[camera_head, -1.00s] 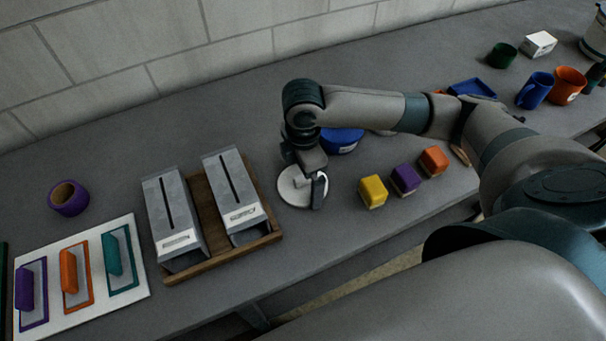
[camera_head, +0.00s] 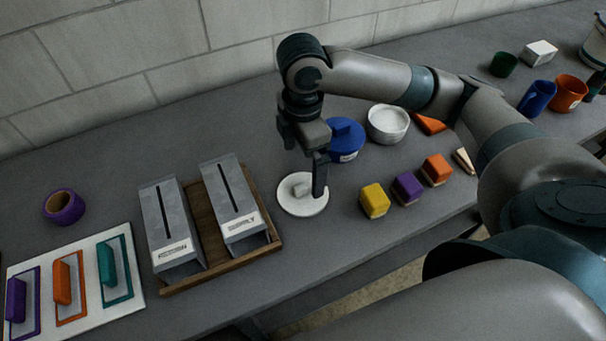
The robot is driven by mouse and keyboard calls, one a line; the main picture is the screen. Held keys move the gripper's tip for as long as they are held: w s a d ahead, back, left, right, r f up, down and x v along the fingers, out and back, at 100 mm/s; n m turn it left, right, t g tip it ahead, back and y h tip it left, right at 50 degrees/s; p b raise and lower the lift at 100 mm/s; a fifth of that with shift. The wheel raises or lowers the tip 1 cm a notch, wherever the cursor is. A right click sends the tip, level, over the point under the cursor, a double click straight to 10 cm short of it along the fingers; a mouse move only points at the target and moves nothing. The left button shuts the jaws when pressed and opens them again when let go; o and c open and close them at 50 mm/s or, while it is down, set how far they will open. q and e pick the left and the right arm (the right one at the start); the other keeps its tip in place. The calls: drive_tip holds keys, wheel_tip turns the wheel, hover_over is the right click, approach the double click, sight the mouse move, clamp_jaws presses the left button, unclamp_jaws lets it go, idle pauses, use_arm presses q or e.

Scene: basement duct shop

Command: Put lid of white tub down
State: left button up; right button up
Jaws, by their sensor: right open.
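The white lid (camera_head: 301,205) is a round disc with a knob on top. It lies flat on the grey bench, right of the wooden tray. My right gripper (camera_head: 308,180) is open just above the lid, with a finger beside its knob. Whether it touches the knob cannot be told. The white tub (camera_head: 388,125) stands open further back on the bench, right of a blue lidded tub (camera_head: 345,142). My left gripper is not in view.
A wooden tray (camera_head: 206,225) with two grey metal boxes stands left of the lid. Yellow (camera_head: 374,201), purple (camera_head: 407,188) and orange (camera_head: 437,169) blocks sit to its right. A white board (camera_head: 133,292) with coloured pieces lies at far left. Bench in front of the lid is clear.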

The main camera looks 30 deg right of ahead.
drive_tip(key=shift+r, duration=1.45)
